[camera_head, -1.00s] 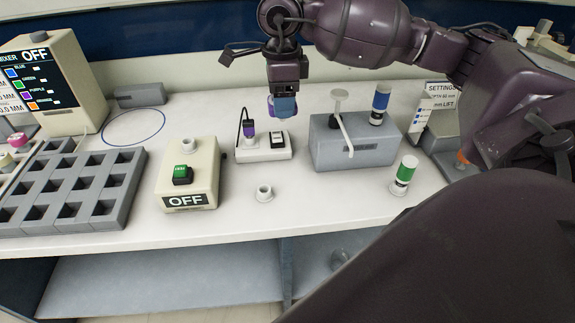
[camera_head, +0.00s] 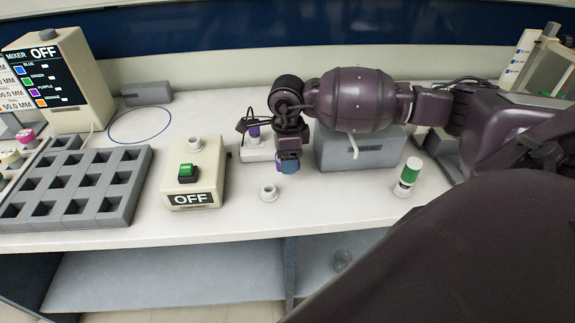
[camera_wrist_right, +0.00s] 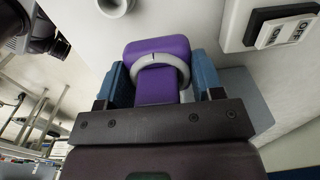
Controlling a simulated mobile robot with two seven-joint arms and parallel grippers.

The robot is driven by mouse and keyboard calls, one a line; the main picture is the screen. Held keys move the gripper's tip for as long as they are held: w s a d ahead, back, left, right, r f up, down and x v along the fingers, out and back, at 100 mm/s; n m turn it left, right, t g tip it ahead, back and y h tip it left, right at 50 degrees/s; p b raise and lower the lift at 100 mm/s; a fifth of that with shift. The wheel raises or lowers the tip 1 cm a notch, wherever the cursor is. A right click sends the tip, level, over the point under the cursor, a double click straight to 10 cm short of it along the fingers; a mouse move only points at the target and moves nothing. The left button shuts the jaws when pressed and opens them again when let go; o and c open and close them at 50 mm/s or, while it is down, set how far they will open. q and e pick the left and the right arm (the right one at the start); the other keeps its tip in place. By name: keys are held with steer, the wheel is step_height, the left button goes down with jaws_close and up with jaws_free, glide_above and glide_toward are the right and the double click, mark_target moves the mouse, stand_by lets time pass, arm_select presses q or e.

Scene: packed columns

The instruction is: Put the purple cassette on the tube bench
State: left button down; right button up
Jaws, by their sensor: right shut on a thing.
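The purple cassette (camera_wrist_right: 158,68), with a grey ring on its face, is between the blue fingertips of my right gripper (camera_wrist_right: 160,84) in the right wrist view. In the head view my right gripper (camera_head: 287,165) is shut on it and points down above the bench top, just behind a small white ring-shaped cup (camera_head: 268,192). Only a sliver of the cassette's purple shows there. I cannot tell for sure which fixture is the tube bench. A grey block (camera_head: 345,158) stands right of the gripper, partly hidden by my right arm. My left gripper is not in view.
A white switch base (camera_head: 257,152) with a purple piece stands behind my right gripper, partly covered. A cream OFF box (camera_head: 196,175) is to the left, with a grey rack (camera_head: 120,205) beyond. A green-and-white tube (camera_head: 408,175) stands at right.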

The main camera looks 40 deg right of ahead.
steer(key=shift+f, duration=1.7)
steer(key=shift+f, duration=0.1)
steer(key=o, duration=1.3)
steer(key=shift+c, duration=0.2)
step_height(320, 180, up, 12)
steer(key=shift+r+b, duration=0.15)
steer(key=shift+b, duration=0.15)
